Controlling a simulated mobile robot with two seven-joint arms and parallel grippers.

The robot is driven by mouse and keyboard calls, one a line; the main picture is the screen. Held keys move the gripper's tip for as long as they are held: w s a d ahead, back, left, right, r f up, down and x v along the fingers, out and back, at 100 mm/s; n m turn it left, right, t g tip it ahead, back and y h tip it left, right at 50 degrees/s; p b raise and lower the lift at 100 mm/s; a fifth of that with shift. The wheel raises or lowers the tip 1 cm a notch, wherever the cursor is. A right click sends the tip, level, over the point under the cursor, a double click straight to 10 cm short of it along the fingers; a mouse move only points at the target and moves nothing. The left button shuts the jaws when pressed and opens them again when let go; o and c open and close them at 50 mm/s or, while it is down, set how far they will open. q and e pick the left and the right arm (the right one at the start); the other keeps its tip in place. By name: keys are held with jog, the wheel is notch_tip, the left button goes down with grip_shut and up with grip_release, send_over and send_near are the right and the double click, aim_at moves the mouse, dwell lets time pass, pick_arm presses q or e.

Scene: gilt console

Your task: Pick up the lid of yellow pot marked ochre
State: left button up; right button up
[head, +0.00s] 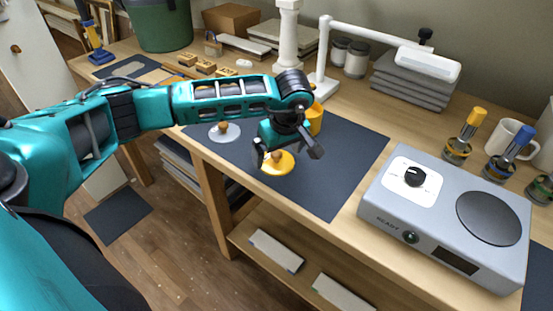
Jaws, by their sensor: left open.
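A round yellow lid (280,165) with a small knob lies on the dark mat (345,165), near its front edge. My left gripper (284,151) is open above the lid, its fingers pointing down on either side of the knob. I cannot tell whether they touch it. A yellow pot (315,119) stands just behind the gripper, partly hidden by my arm. No ochre marking is readable. My right gripper is out of view.
A pale lid (224,132) with a knob lies to the left on the mat. A grey hotplate device (445,218) stands at the right. A white lamp (324,80) and a white column (287,40) stand behind. The mat's right part is clear.

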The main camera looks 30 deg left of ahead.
pick_arm(q)
jog(key=shift+w+a+f, duration=0.1)
jog(key=shift+a+f, duration=0.05)
jog(key=shift+f, duration=0.4)
jog(key=c, duration=0.8)
jog(key=shift+r, duration=0.15)
